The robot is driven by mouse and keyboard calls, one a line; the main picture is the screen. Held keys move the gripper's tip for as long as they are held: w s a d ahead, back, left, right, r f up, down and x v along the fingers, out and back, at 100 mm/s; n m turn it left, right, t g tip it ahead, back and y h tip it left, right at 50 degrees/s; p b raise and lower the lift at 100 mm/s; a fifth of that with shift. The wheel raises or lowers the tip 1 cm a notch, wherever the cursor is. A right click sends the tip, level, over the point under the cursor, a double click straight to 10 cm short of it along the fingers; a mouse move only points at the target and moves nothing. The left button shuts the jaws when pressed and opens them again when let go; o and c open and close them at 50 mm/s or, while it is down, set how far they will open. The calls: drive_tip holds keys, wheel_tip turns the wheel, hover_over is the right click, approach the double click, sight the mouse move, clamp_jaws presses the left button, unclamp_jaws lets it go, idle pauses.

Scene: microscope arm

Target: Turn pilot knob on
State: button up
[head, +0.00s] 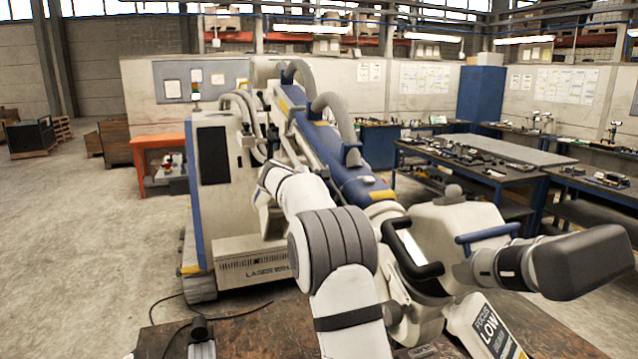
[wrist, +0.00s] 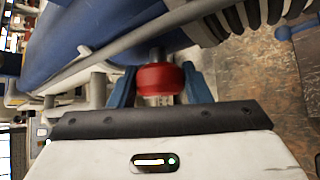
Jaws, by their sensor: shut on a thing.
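A round red knob (wrist: 155,79) on a dark stem shows in the wrist view, against the blue and grey machine. It is the only knob I can make out there, and I cannot read any label on it. My gripper (wrist: 158,70) has its two blue fingers on either side of the knob and is shut on it. Which way the knob is turned cannot be told. In the head view my white and grey arm reaches toward the large white and blue machine (head: 240,231). The gripper and the knob are not clearly visible there.
A blue arm (head: 355,175) with thick grey hoses extends from the machine toward the right front. A white unit with black and blue handles (head: 487,234) and a sign stands close at right. Workbenches (head: 525,178) line the back right. Open floor (head: 70,240) lies at left.

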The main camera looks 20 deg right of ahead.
drive_tip(key=shift+n+g, duration=0.6)
drive_tip(key=shift+g, duration=0.2)
drive_tip(key=o, duration=1)
drive_tip(key=b+v, duration=0.2)
drive_tip(key=v, duration=0.6)
drive_tip(key=shift+w+d+r, duration=0.15)
